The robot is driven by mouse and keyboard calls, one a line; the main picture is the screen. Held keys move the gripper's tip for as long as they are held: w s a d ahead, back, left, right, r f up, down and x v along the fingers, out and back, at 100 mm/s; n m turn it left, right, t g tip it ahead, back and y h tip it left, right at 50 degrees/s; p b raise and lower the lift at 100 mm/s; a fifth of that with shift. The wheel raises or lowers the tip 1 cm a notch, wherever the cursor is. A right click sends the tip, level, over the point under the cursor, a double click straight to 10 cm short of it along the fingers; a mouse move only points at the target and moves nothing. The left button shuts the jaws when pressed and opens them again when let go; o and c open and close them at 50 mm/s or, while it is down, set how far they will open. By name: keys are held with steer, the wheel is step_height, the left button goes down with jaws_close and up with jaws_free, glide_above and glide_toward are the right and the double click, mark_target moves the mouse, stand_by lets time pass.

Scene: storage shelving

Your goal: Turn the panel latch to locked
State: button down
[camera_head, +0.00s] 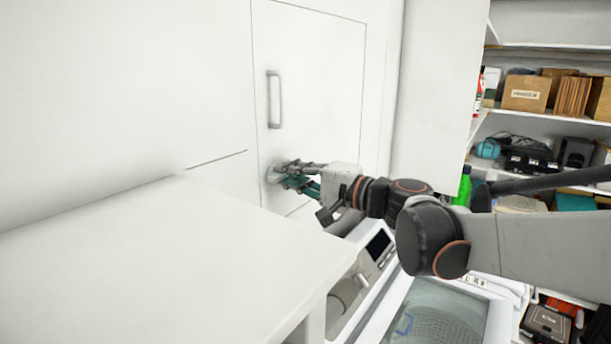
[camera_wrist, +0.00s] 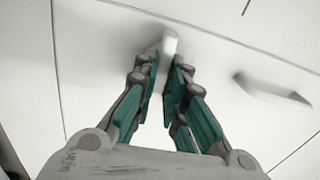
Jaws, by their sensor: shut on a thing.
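The white panel door (camera_head: 315,60) has a thin seam outline and a vertical grey handle (camera_head: 274,99). The handle also shows at the right in the wrist view (camera_wrist: 272,97). The latch (camera_wrist: 169,45) is a small pale knob on the panel, between my fingertips in the wrist view. In the head view my gripper (camera_head: 283,174) reaches the panel below the handle and mostly hides the latch. In the wrist view my gripper (camera_wrist: 168,85) has its teal-padded fingers closed around the latch. The exact turn angle of the latch is hard to tell.
A white counter (camera_head: 150,250) stands at the front left, close to my gripper. A white appliance with a glass lid (camera_head: 435,318) is below my arm. Shelves at the right hold cardboard boxes (camera_head: 526,92), a green bottle (camera_head: 463,187) and tools.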

steer(key=shift+f+m, duration=0.1)
steer(key=shift+m, duration=0.2)
stand_by(0.4)
steer(key=c, duration=1.7)
jaws_free()
steer(key=shift+o, duration=0.2)
steer(key=shift+d, duration=0.1)
steer(key=v, duration=1.2)
